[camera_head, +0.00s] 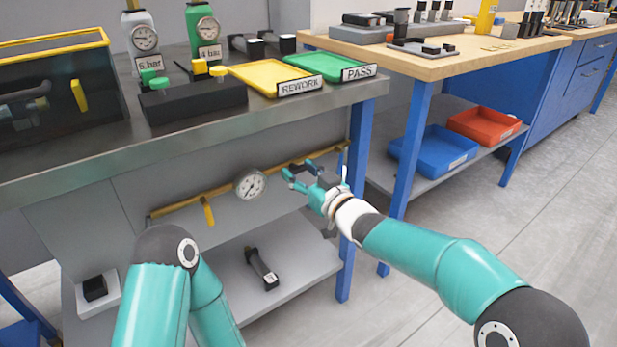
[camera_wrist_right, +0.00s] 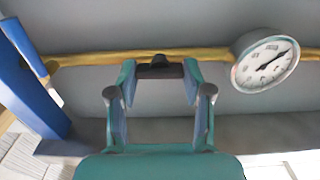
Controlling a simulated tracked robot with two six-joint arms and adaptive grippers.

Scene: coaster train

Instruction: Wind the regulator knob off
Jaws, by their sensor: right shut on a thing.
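The regulator knob (camera_wrist_right: 160,68) is a small dark piece on the yellow pipe, seen between my right fingertips in the right wrist view. My right gripper (camera_wrist_right: 160,76) is shut on it, with one finger at each side. My left gripper is out of view.
The steel bench (camera_head: 200,131) overhangs the pipe. A blue leg (camera_head: 347,240) stands close to the right of my right gripper. A yellow lever (camera_head: 208,212) hangs from the pipe. The lower shelf (camera_head: 290,268) holds a dark cylindrical part (camera_head: 262,268).

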